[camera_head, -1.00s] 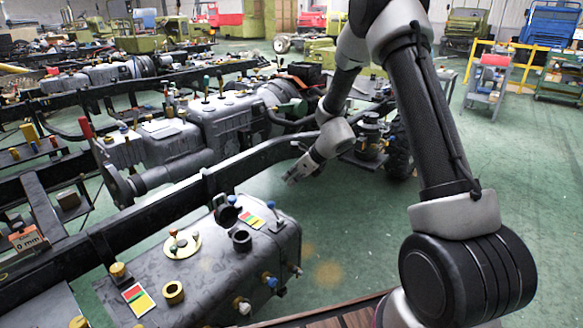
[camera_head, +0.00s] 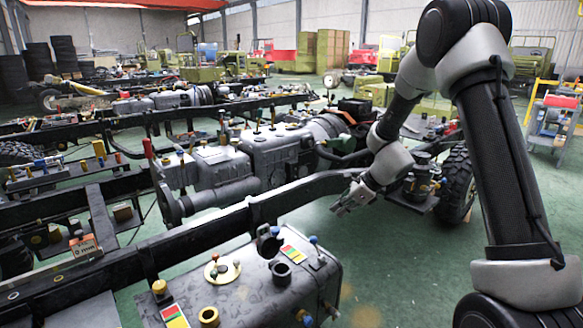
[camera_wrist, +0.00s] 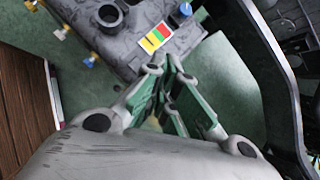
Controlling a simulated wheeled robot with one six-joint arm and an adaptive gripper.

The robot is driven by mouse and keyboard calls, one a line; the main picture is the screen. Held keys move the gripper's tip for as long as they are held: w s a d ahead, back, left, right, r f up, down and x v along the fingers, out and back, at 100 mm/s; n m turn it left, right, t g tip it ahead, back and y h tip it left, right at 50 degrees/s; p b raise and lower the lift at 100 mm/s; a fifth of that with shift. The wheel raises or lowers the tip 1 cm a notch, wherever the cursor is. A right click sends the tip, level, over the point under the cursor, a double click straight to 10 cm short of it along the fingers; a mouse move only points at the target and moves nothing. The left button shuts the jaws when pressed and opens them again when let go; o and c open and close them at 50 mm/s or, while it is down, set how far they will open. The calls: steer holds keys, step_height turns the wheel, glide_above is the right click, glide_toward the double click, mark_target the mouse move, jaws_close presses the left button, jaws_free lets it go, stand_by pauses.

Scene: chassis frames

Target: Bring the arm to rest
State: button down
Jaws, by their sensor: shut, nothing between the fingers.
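My arm arches on the right side of the head view and hangs down toward the chassis. My gripper (camera_head: 345,203) is in front of the black frame rail, above the green floor and beyond the right end of the grey tank. In the wrist view my gripper (camera_wrist: 165,68) shows with its fingers close together and nothing between them. It appears clear of the tank.
The grey tank (camera_head: 262,297) with caps and coloured labels stands in front; it also shows in the wrist view (camera_wrist: 130,45). The black frame rail (camera_head: 225,226) runs behind it. A gearbox (camera_head: 215,178) and a tyre (camera_head: 457,185) lie farther back. Green floor (camera_head: 400,265) is open at right.

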steer(key=s+d+r+n+h, duration=0.2)
steer(key=s+d+r+n, duration=0.2)
steer(key=s+r+n, duration=0.3)
steer(key=s+d+r+n+h, duration=0.2)
steer(key=s+d+r+n, duration=0.3)
steer(key=s, duration=1.2)
steer(key=s+d+r+n+h, duration=0.2)
steer(key=s+d+r+n, duration=0.3)
steer(key=s+r+n, duration=0.5)
steer(key=shift+s+d+r, duration=0.25)
steer(key=shift+s+r, duration=0.3)
steer(key=shift+s, duration=0.65)
steer(key=c, duration=2.2)
jaws_free()
